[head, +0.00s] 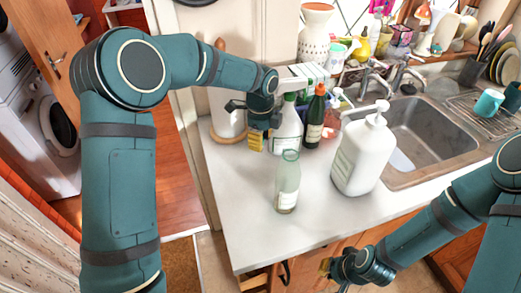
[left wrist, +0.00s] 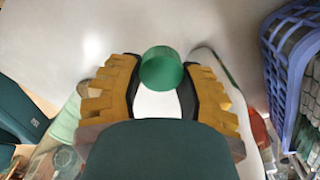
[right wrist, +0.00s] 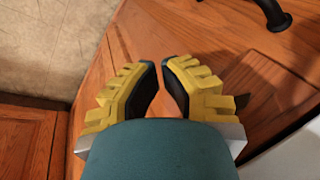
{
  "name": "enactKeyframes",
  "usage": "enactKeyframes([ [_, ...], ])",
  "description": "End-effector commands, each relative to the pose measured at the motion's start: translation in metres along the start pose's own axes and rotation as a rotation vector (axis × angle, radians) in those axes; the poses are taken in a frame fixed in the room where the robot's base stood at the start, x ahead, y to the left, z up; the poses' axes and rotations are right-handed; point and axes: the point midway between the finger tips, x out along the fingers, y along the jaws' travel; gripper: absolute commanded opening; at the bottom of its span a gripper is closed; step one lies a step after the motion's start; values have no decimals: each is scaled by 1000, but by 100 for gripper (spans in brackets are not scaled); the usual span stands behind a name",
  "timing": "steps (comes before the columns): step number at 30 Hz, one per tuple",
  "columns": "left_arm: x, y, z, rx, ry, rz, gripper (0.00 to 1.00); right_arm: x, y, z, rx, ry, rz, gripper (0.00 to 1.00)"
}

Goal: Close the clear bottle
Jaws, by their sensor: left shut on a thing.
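The clear bottle (head: 287,185) stands upright on the counter, with no cap seen on its mouth. My left gripper (head: 263,142) is above the counter, to the left of and behind the bottle's neck. In the left wrist view it is shut on a round green cap (left wrist: 162,68), held between its fingers. In the head view the cap cannot be made out. A pale green translucent part of a bottle (left wrist: 66,118) shows at the lower left of the left wrist view. My right gripper (head: 328,267) is low in front of the cabinet, its fingertips close together with nothing between them (right wrist: 160,70).
A large white pump bottle (head: 362,155) stands right of the clear bottle. A dark bottle with an orange cap (head: 314,120) and a white bottle (head: 287,130) stand behind. The sink (head: 425,125) is at right. The counter's front left is free.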

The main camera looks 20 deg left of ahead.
Motion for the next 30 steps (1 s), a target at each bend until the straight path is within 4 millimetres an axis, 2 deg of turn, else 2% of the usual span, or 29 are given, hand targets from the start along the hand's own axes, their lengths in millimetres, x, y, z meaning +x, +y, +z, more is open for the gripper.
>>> enactKeyframes([
  [1,-14,0,0,0,0,-3,30,-3,-1,-1,1,2,0,0],
  [18,-149,0,-1,1,0,-3,30,-23,-9,-11,7,23,2,0],
  [24,-180,0,0,0,0,0,30,-28,-10,-13,8,28,3,0],
  [30,-194,0,0,1,0,1,30,-30,-11,-14,9,31,3,0],
])
